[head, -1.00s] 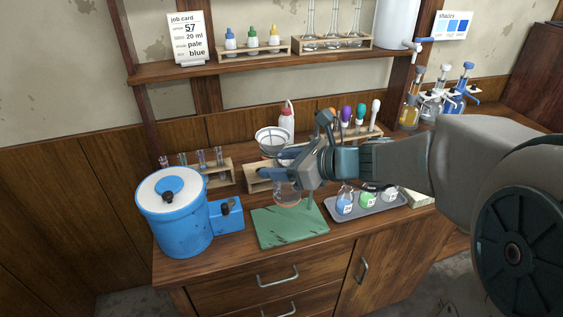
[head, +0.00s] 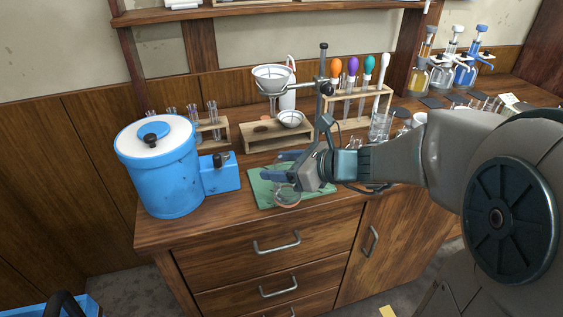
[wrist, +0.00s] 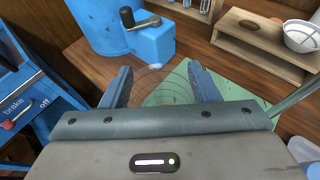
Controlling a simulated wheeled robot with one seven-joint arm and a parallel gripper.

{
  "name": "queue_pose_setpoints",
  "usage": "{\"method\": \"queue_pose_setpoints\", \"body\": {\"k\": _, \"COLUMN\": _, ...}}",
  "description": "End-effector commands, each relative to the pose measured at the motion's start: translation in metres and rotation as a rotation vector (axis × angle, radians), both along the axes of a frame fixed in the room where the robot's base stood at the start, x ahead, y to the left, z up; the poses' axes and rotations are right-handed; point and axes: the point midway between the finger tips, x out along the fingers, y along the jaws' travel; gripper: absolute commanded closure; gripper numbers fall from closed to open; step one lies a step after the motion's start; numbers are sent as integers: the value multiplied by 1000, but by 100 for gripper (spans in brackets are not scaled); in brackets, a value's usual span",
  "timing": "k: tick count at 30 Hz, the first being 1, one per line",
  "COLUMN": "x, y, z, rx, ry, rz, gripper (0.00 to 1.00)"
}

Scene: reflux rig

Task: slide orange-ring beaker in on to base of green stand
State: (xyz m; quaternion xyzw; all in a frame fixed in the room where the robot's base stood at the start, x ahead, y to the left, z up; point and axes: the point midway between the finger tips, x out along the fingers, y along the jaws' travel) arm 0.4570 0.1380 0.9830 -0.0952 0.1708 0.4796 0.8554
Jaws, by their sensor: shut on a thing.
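The orange-ring beaker (head: 287,195) is clear glass with a thin orange ring. My gripper (head: 280,165) is shut on it; in the wrist view my two fingers (wrist: 160,70) stand either side of the faint glass (wrist: 178,88). The green stand has a flat green base (head: 262,192) on the bench and an upright rod (head: 323,70) carrying a white funnel (head: 272,78). The beaker shows over the front part of the base. I cannot tell whether it touches it. My gripper and wrist hide the base's right part and the rod's foot.
A blue tub (head: 160,175) with a side box (head: 220,175) stands left of the base. A wooden block (head: 255,140) with a small bowl (head: 290,119) is behind. A pipette rack (head: 375,105) is back right. Bare bench lies in front of the base.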

Motion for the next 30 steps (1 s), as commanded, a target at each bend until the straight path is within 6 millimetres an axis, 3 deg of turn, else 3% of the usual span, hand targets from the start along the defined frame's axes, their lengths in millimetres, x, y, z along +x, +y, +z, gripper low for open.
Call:
{"method": "queue_pose_setpoints", "body": {"k": 1, "x": 0, "y": 0, "z": -16, "rx": 0, "ry": 1, "rz": 0, "gripper": 72}}
{"method": "queue_pose_setpoints", "body": {"k": 3, "x": 13, "y": 5, "z": -6, "rx": 1, "ry": 0, "rz": 2, "gripper": 72}}
{"method": "queue_pose_setpoints", "body": {"k": 18, "x": 86, "y": 29, "z": -4, "rx": 1, "ry": 0, "rz": 1, "gripper": 72}}
{"method": "queue_pose_setpoints", "body": {"k": 22, "x": 97, "y": 33, "z": -4, "rx": 1, "ry": 0, "rz": 1, "gripper": 72}}
{"method": "queue_pose_setpoints", "body": {"k": 30, "x": 95, "y": 32, "z": -16, "rx": 1, "ry": -1, "rz": 0, "gripper": 72}}
